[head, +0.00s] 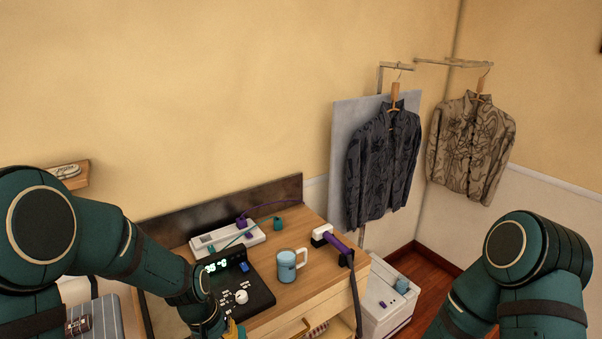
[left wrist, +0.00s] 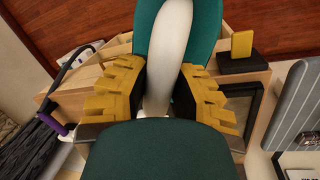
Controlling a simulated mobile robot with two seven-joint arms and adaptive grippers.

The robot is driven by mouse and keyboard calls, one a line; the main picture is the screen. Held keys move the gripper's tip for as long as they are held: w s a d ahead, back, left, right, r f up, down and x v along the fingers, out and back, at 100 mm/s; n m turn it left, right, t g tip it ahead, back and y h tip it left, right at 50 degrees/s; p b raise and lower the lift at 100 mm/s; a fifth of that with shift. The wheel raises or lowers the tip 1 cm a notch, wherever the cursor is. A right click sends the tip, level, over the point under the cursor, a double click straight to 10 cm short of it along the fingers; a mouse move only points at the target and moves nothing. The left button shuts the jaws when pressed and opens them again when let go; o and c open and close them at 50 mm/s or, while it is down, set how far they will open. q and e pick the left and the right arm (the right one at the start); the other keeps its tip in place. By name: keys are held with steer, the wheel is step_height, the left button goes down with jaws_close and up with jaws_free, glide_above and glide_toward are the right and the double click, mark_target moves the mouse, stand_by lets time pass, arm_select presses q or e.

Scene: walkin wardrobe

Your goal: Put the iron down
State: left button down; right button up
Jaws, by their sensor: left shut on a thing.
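My left gripper (left wrist: 168,85) is shut on a white curved handle (left wrist: 165,50) with green body parts around it. This appears to be the iron, but much of it is hidden by the fingers and the green part in front. The wooden dresser (left wrist: 92,80) lies beyond it in the left wrist view. In the head view only a bit of the left gripper (head: 234,330) shows at the bottom edge, in front of the dresser (head: 310,278); the held thing is hidden there. My right arm is at the lower right, its gripper out of frame.
A white cabinet (head: 388,312) stands right of the dresser.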

arm_select(q)
steer(key=shift+s+a+f+m, duration=0.25)
steer(key=shift+s+f+m, duration=0.6)
steer(key=shift+f, duration=0.2)
steer(key=shift+s+f, duration=0.1)
steer(key=shift+f, duration=0.25)
step_height(320, 180, down, 6)
steer(key=b, duration=0.6)
steer(key=shift+r, duration=0.2)
